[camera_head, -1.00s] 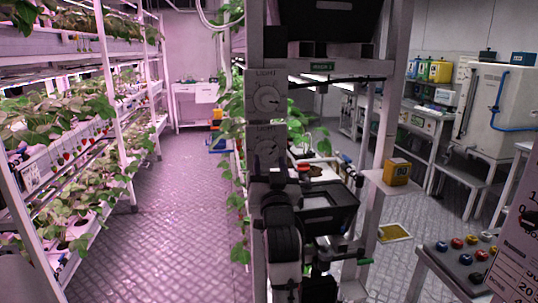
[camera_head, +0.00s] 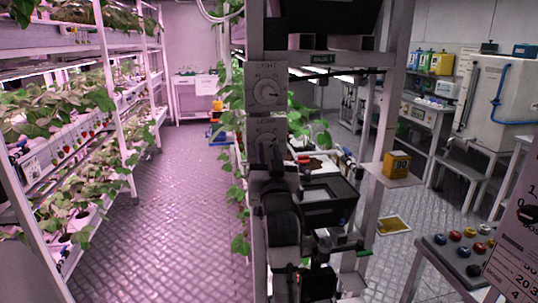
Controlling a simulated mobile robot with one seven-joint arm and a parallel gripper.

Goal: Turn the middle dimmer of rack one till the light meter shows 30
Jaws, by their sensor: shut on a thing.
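On the rack post, a grey LIGHT panel with a round dimmer knob (camera_head: 267,92) faces me in full view. Below it is a second LIGHT panel, the middle dimmer (camera_head: 266,128), its lower part and knob mostly covered by my gripper (camera_head: 268,150). My gripper is up against this panel, its fingers shut around the knob, though the grip itself is mostly hidden. No lower dimmer shows behind my arm. The yellow light meter (camera_head: 396,165) stands on a small shelf to the right; its dark digits look like 90, but the first digit is hard to read.
A planted rack (camera_head: 75,120) lines the left side, with a clear aisle floor (camera_head: 185,200) between. Leaves hang beside the post. A bench with coloured knobs (camera_head: 462,250) and a sign stand at the right front.

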